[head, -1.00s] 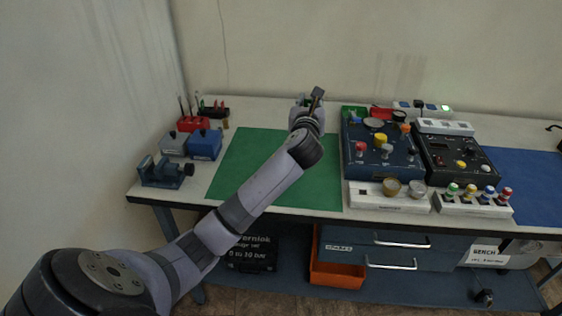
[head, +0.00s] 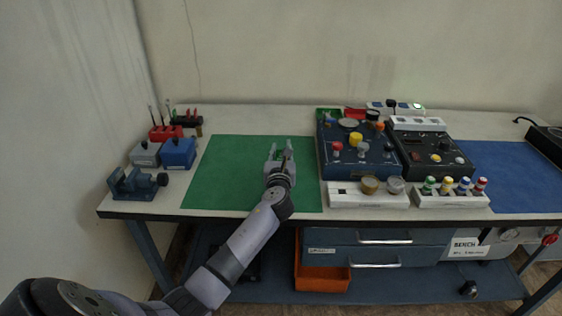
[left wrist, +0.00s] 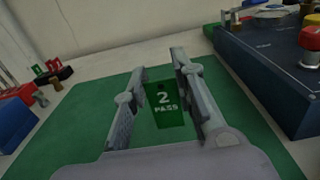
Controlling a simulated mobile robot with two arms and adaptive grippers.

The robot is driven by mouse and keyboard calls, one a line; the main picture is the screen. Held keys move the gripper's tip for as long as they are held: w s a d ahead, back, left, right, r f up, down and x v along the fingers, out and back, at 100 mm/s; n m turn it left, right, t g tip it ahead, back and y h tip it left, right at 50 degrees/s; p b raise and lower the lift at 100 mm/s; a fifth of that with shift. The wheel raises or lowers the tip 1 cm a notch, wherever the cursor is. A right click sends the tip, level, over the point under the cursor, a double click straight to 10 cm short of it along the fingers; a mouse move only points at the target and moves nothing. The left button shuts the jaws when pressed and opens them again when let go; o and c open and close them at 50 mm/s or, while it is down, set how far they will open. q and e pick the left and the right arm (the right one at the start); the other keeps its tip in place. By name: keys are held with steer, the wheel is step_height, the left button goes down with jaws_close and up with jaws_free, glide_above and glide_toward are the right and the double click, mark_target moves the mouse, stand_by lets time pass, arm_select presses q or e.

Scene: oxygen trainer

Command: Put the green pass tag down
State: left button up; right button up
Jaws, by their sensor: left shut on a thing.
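My left gripper (head: 278,150) is over the right part of the green mat (head: 225,172). In the left wrist view its two fingers (left wrist: 162,68) stand either side of the green pass tag (left wrist: 166,108). The tag is a small dark green plate marked "2 PASS", with a hole near its top. The gripper is shut on it. The tag seems to be above or at the mat; I cannot tell whether it touches. In the head view the tag is hardly discernible between the fingers. My right gripper is not in view.
A blue trainer panel (head: 357,160) with knobs stands just right of the mat. A blue box (head: 178,152), a grey box (head: 145,153) and a small vise (head: 135,184) are at left. The mat's left half is clear. A blue mat (head: 505,175) lies far right.

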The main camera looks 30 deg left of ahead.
mark_target(281, 159)
arm_select(q)
step_height(281, 159, down, 3)
steer(key=shift+f+b, duration=0.1)
steer(key=shift+b, duration=0.25)
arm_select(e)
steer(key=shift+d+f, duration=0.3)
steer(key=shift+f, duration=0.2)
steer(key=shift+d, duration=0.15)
arm_select(q)
steer(key=o, duration=0.7)
steer(key=shift+o, duration=0.2)
steer(key=shift+s+d, duration=0.1)
steer(key=shift+s, duration=0.05)
steer(key=v, duration=1.1)
steer(key=shift+s+d, duration=0.25)
steer(key=shift+s, duration=0.05)
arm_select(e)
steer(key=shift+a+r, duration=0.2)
